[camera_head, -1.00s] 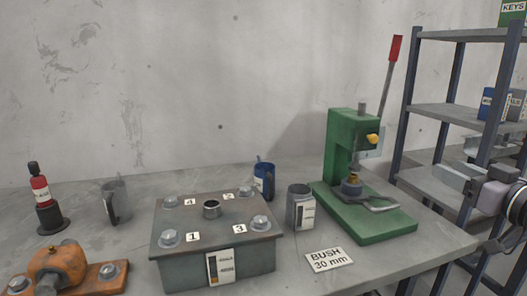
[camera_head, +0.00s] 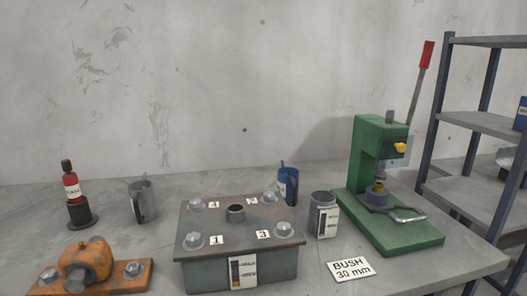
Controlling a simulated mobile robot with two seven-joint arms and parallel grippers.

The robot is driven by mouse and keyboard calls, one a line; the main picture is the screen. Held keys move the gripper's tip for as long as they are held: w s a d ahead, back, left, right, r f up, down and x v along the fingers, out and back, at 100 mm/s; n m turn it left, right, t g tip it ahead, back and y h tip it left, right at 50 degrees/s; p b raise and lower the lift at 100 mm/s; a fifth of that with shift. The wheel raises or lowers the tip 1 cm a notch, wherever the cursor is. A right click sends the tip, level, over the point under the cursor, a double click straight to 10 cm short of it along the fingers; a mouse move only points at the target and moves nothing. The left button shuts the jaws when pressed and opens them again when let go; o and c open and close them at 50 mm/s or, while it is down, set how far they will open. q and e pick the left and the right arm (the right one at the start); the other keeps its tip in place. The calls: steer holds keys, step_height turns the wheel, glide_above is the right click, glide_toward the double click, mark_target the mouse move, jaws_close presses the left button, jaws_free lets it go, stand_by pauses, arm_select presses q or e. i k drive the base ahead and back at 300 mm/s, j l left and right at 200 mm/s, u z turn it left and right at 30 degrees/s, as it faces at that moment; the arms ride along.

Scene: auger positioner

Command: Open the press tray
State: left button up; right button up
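The green press (camera_head: 380,165) stands at the right end of the bench. Its lever has a red grip (camera_head: 427,55) and points up. A grey tray-like piece with a loop handle (camera_head: 404,214) sits low on the press base, under the ram, toward the front right. I cannot tell whether it is pulled out. A dark round part with a brass-coloured top (camera_head: 377,190) sits under the ram. Neither of my grippers is in view, and nothing touches the press.
A grey box with numbered bolts (camera_head: 240,240) stands at mid bench. A grey can (camera_head: 323,215), a blue cup (camera_head: 288,185) and a "BUSH 30 mm" card (camera_head: 351,269) lie between box and press. A shelf rack (camera_head: 430,150) stands right. An orange part (camera_head: 87,262) is front left.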

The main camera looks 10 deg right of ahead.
mark_target(374, 203)
steer(key=z, duration=1.25)
